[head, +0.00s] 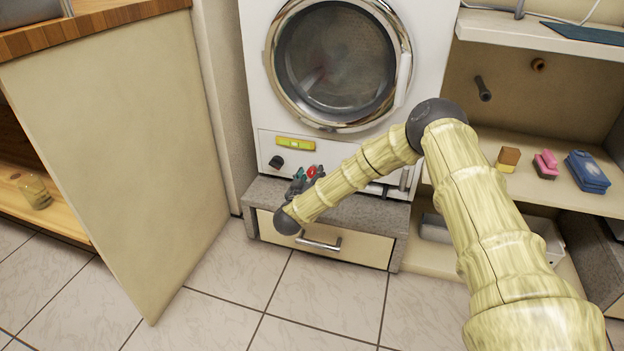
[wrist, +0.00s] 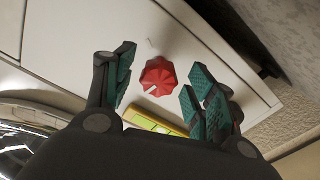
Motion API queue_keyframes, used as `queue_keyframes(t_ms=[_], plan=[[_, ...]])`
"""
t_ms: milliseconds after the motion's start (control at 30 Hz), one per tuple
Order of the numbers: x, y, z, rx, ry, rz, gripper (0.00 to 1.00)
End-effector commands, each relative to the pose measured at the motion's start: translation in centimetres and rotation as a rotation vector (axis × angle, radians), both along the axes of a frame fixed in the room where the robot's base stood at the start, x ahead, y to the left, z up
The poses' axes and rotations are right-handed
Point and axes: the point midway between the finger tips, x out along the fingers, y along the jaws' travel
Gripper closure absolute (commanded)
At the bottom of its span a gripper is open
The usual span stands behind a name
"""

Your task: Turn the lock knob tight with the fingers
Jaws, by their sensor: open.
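The lock knob (wrist: 159,76) is red and lobed, with a pale mark on its lower left, and sits on the white front panel of the washing machine. In the head view it is a small red patch (head: 311,171) partly covered by my gripper (head: 306,178). In the wrist view my gripper (wrist: 160,80) is open, with one teal-padded finger on each side of the knob. A gap shows between the knob and each finger. How far the fingertips are from the panel is hard to tell.
A yellow-green bar (head: 295,143) and a black knob (head: 277,162) are on the same panel. The round door (head: 337,60) is above, and a grey ledge with a drawer (head: 345,249) is below. Shelves (head: 600,200) with small items stand right. The tiled floor in front is clear.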

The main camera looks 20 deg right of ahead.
Motion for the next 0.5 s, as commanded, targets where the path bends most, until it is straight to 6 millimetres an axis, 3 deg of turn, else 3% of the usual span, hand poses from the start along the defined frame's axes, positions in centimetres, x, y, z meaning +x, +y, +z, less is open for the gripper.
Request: queue_keyframes(t_ms=[433, 500], plan=[[0.85, -0.58, 0.08, -0.001, -0.001, 0.0, 0.44], [0.85, -0.58, 0.08, -0.001, -0.001, 0.0, 0.54]])
